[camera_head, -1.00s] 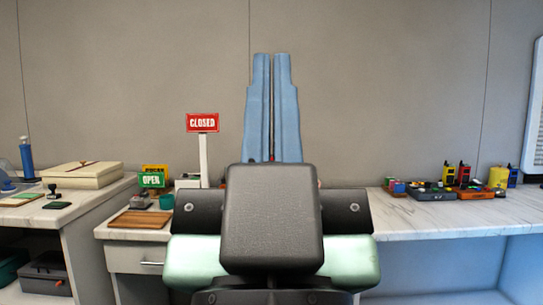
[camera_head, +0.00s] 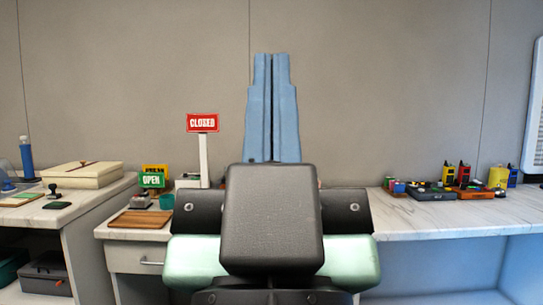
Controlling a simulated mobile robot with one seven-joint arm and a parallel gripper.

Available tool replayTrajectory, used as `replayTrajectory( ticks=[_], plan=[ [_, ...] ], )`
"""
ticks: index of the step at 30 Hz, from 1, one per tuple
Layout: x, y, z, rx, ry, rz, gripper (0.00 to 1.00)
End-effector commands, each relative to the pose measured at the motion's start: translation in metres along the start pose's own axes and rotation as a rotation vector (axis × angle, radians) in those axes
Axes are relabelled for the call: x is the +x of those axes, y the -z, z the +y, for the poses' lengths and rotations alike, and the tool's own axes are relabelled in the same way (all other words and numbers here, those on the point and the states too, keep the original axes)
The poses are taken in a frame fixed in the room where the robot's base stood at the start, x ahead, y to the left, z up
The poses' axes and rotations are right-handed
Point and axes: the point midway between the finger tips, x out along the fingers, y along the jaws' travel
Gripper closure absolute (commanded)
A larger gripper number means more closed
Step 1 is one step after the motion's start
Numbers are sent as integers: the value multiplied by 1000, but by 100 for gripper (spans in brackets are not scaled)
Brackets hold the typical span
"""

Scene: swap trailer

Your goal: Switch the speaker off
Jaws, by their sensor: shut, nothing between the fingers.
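My gripper (camera_head: 271,60) stands upright in the middle of the head view, its two long blue fingers together, shut and empty in front of the grey wall. The black and pale green parts of my arm below it cover the middle of the counter. I cannot make out a speaker. Only small edges of something show on either side of my arm at counter height, too little to tell what it is.
A red CLOSED sign (camera_head: 202,123) stands on a white post left of my gripper. A green OPEN sign (camera_head: 151,180), a wooden tray (camera_head: 140,219) and a cream box (camera_head: 83,175) are farther left. Chargers and trays crowd the right counter (camera_head: 450,215); its front is clear.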

Motion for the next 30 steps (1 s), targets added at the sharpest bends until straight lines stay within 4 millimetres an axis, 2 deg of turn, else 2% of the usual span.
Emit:
replayTrajectory(
  ticks=[19, 23, 30],
  plan=[
    [5, 5, 0, 0, 0, 0, 100],
    [20, 18, 0, 0, 0, 0, 100],
    [71, 67, 0, 0, 0, 0, 100]
  ],
)
